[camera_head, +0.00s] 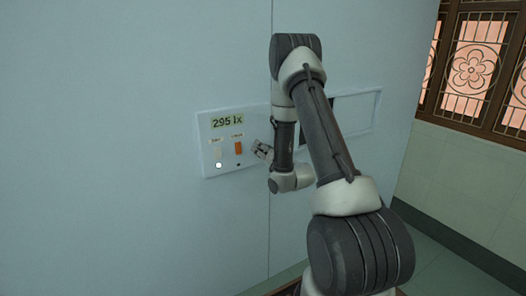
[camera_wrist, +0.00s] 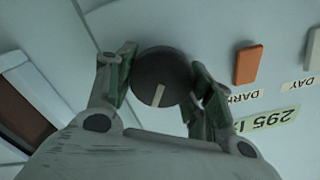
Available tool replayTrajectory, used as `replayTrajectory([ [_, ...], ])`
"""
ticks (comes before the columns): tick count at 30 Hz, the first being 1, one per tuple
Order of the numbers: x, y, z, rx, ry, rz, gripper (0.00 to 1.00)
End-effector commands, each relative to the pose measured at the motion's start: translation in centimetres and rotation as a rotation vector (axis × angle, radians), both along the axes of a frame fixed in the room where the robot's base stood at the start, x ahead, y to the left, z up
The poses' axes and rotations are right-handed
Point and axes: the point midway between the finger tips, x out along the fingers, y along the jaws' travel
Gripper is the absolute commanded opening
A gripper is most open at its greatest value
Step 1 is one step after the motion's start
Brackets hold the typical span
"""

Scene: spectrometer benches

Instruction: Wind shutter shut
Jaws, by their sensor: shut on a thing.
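A dark round knob (camera_wrist: 160,78) with a pale pointer line sits on the wall panel in the wrist view. My gripper (camera_wrist: 163,85) is shut on it, one finger on each side. In the head view my gripper (camera_head: 263,151) is at the right part of the pale panel (camera_head: 208,182), and the knob is hidden there. The panel's display (camera_head: 227,122) reads 295 lx. A framed opening (camera_head: 352,113) lies to the right, partly behind my arm; its frame also shows at the left of the wrist view (camera_wrist: 40,95). I cannot tell how far its shutter is drawn.
On the panel are an orange key (camera_head: 239,147) labelled DARK and a pale key (camera_head: 218,153) labelled DAY. A small white lamp (camera_head: 219,166) is below the pale key. A lattice window (camera_head: 475,65) is at the far right. The wall left of the panel is bare.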

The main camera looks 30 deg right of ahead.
Motion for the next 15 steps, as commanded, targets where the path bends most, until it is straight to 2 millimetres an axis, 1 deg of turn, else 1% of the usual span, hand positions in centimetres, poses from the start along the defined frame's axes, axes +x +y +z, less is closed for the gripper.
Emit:
replayTrajectory([
  [15, -0.02, -0.25, -0.27, 0.489, 0.018, -0.002, 0.28],
])
